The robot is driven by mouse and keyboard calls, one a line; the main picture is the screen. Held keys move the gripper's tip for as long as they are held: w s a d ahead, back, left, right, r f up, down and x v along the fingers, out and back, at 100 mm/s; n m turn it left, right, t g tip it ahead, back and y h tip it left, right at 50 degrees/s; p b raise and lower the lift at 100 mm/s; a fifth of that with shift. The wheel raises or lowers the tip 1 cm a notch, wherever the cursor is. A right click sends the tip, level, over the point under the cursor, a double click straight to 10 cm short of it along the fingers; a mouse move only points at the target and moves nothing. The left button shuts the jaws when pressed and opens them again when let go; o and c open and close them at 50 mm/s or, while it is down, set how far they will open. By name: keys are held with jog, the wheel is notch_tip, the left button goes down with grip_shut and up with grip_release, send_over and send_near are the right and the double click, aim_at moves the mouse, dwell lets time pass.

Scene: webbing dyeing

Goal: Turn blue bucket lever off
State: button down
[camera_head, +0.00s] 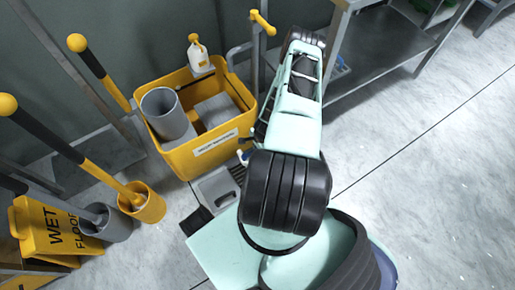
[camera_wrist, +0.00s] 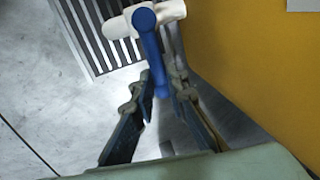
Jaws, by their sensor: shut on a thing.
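In the wrist view, a blue lever (camera_wrist: 151,50) sits on a white valve body (camera_wrist: 119,27) and extends down between the fingers of my gripper (camera_wrist: 163,84). The gripper is shut on the lever, one finger on each side. In the head view, a small blue part, likely the lever (camera_head: 243,157), shows low beside the front of a yellow bucket (camera_head: 188,162). My arm hides the gripper and much of the valve in that view.
The yellow bucket wall (camera_wrist: 255,65) stands close on the right of the gripper in the wrist view. A slatted floor grate (camera_wrist: 92,38) lies below the valve. A metal table (camera_head: 385,62) is at the upper right.

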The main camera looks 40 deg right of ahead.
jog(key=shift+w, duration=0.15)
dwell(0.4)
jog(key=c, duration=1.9)
grip_release()
notch_tip(320, 180, up, 12)
jog(key=s, duration=0.2)
jog(key=shift+s+a, duration=0.15)
jog(key=shift+s, duration=0.05)
